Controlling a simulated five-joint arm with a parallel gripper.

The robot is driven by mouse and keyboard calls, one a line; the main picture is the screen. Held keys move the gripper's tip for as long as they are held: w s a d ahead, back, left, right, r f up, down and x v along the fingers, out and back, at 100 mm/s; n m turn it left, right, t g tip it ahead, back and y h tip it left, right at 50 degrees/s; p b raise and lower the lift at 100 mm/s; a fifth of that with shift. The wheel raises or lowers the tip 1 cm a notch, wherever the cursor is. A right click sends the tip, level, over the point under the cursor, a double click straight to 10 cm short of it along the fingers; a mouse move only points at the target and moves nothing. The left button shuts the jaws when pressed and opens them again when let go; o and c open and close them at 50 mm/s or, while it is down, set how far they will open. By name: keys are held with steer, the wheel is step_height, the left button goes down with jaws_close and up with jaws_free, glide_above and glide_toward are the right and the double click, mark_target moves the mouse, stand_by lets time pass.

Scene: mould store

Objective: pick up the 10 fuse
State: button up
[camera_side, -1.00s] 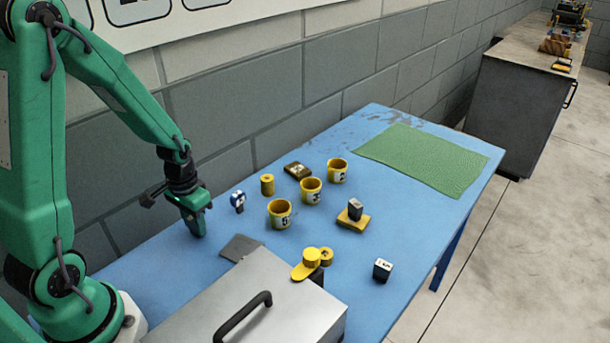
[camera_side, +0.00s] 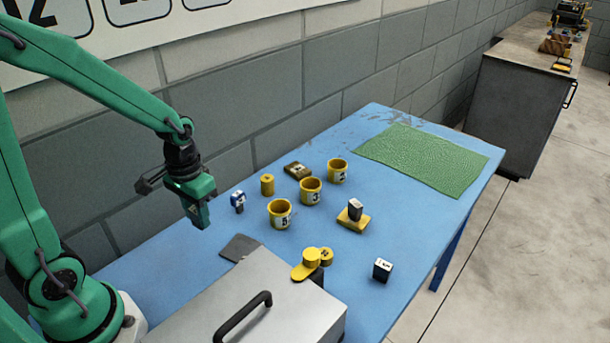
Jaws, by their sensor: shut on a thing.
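My gripper (camera_side: 198,215) is at the left of the blue table, raised above its surface and shut on a small dark thing. The fingers hide most of that thing, and no number on it can be read, so I cannot tell from this view whether it is the 10 fuse. A small blue piece with a white label (camera_side: 237,202) stands just right of my gripper, apart from it. A black block with a white label (camera_side: 382,270) stands near the table's front right edge. A dark labelled block (camera_side: 355,208) sits on a yellow base (camera_side: 350,221).
Three yellow numbered cups (camera_side: 280,214) and a yellow cylinder (camera_side: 267,185) stand mid-table. A metal box with a black handle (camera_side: 240,318) fills the front, beside yellow round pieces (camera_side: 311,258). A green mat (camera_side: 425,158) lies bare at the far end.

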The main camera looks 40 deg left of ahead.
steer(key=s+d+r, duration=0.1)
steer(key=d+r, duration=0.2)
steer(key=d, duration=0.3)
steer(key=shift+s+r, duration=0.2)
steer(key=shift+r, duration=0.15)
stand_by(0.4)
